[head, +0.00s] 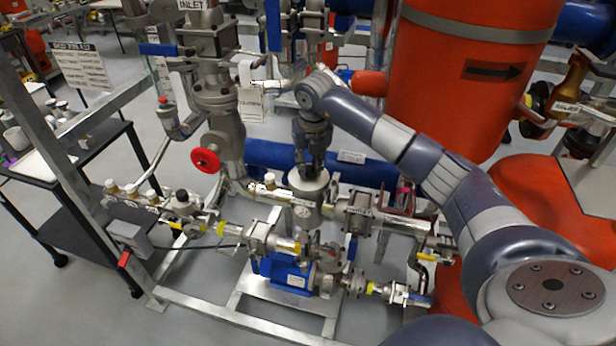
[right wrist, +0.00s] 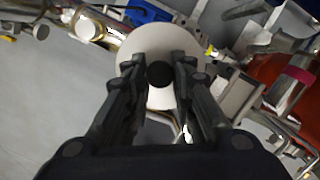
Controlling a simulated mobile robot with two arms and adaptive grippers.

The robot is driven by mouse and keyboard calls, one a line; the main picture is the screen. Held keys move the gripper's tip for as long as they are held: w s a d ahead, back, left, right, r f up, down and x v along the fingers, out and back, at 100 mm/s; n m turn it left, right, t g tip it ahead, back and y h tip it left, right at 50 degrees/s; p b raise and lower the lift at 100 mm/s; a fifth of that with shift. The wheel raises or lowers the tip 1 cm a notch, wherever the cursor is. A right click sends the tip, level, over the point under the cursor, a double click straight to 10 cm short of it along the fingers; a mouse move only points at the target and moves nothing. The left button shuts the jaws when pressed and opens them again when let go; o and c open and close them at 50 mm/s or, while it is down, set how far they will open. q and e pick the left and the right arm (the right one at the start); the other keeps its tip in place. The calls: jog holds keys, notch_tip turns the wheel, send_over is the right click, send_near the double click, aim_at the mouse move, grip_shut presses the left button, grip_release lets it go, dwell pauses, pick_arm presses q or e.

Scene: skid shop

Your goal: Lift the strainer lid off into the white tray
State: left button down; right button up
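The strainer lid (head: 308,180) is a pale grey disc on top of the grey strainer body (head: 306,212), in the middle of the pipework. In the right wrist view the lid (right wrist: 160,101) shows from above with a black knob (right wrist: 160,75) at its centre. My right gripper (head: 311,165) points down over the lid. Its two fingers (right wrist: 161,72) flank the knob, which fills the gap between them. I see no clear gap between lid and body. A white tray (head: 42,166) lies on the dark cart at the left. My left gripper is not in view.
The dark cart (head: 90,165) also holds several small containers. A galvanized frame post (head: 45,130) stands between cart and skid. A red handwheel (head: 205,160) and vertical pipes stand left of the strainer, and a large orange vessel (head: 450,90) behind right.

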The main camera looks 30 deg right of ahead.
aim_at(308, 166)
jog(key=shift+r, duration=0.15)
jog(key=shift+r+p, duration=1.35)
jog(key=shift+r, duration=0.65)
